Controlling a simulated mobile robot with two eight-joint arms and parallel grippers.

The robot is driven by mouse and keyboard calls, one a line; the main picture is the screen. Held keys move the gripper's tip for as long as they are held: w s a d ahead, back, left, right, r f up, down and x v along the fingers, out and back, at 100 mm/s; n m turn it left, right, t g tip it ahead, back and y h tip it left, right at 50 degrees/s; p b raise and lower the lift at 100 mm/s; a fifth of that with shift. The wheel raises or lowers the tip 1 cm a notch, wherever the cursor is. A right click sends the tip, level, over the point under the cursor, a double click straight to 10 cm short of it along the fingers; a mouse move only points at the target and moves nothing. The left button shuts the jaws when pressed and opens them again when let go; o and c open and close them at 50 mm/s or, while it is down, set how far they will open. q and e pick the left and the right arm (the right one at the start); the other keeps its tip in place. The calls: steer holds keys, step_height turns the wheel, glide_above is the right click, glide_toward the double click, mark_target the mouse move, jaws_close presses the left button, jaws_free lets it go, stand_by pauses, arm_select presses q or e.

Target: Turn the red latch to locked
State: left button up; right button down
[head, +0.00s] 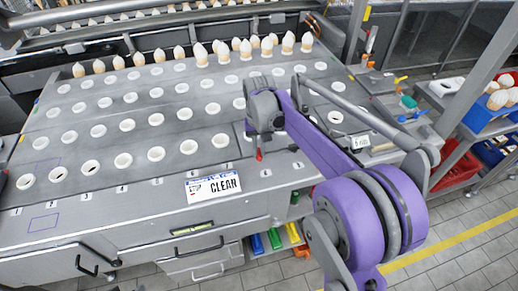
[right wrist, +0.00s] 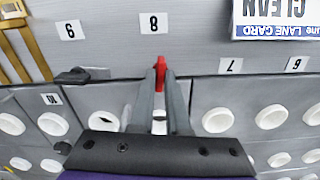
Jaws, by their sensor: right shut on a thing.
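The red latch (head: 259,155) is a small red piece at the front edge of the grey holed deck (head: 180,130). In the right wrist view the red latch (right wrist: 160,68) sits just below the label 8, at the seam between the front strip and the deck panels. My right gripper (head: 259,145) comes down over it from the right. In the right wrist view my right gripper's fingertips (right wrist: 160,76) are close together with the red piece between them, pointing toward the label. My left gripper is not in view.
A white CLEAN card (head: 213,186) lies on the front strip. A dark latch-like piece (right wrist: 80,75) is near the label 9. Several cream cones (head: 250,47) stand along the back rows. Blue bins (head: 490,115) and a red bin (head: 458,170) are at the right.

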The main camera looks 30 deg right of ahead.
mark_target(259, 152)
steer(key=shift+n, duration=0.7)
steer(key=c, duration=0.9)
jaws_free()
step_height(259, 152, up, 11)
steer(key=shift+p, duration=0.3)
steer(key=shift+f, duration=0.1)
